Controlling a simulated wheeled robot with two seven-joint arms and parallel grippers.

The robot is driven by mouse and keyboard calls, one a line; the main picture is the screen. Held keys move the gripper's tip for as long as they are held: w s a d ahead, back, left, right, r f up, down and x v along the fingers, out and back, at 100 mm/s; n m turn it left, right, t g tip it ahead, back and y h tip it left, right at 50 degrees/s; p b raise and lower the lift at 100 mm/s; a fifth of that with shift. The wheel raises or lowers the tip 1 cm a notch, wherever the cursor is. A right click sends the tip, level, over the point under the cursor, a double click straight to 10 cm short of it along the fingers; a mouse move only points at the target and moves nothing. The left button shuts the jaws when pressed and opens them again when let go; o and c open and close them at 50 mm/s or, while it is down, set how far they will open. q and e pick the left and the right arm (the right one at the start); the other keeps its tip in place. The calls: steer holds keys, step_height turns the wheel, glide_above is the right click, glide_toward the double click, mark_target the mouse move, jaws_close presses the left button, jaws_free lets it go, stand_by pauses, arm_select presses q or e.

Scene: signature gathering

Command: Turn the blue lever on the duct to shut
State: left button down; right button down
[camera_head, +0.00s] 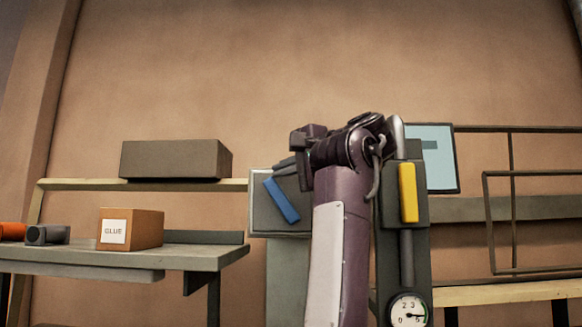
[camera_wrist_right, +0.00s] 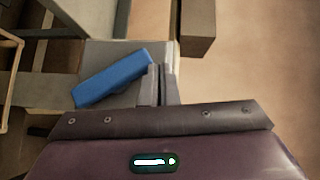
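The blue lever (camera_head: 281,200) sits on the front of a grey duct box (camera_head: 259,220) with a light edge. It slants from upper left to lower right in the head view. My right gripper (camera_head: 284,169) is beside the lever's upper part, to its right. In the right wrist view the lever (camera_wrist_right: 112,78) lies left of the fingers (camera_wrist_right: 160,84), its near end close to the left finger; I cannot tell whether they touch. The fingers are together with nothing visible between them. My left gripper is not in view.
A yellow lever (camera_head: 408,192) on a dark unit with a gauge (camera_head: 408,310) stands right of my right arm. A glue box (camera_head: 131,229) rests on the left bench (camera_head: 190,258). A brown box (camera_head: 176,159) sits on a shelf behind. A screen (camera_head: 440,160) is at right.

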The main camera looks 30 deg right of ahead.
steer(key=shift+n+g+h, duration=0.3)
steer(key=shift+n+g, duration=0.2)
steer(key=shift+g, duration=0.1)
steer(key=shift+w+a+f+p, duration=0.15)
steer(key=shift+w+a+f, duration=0.15)
steer(key=shift+w+a, duration=0.45)
steer(key=shift+w+a+f+p, duration=0.15)
steer(key=shift+w+a+f, duration=0.15)
steer(key=shift+w+a, duration=0.4)
steer(key=shift+s+a, duration=0.1)
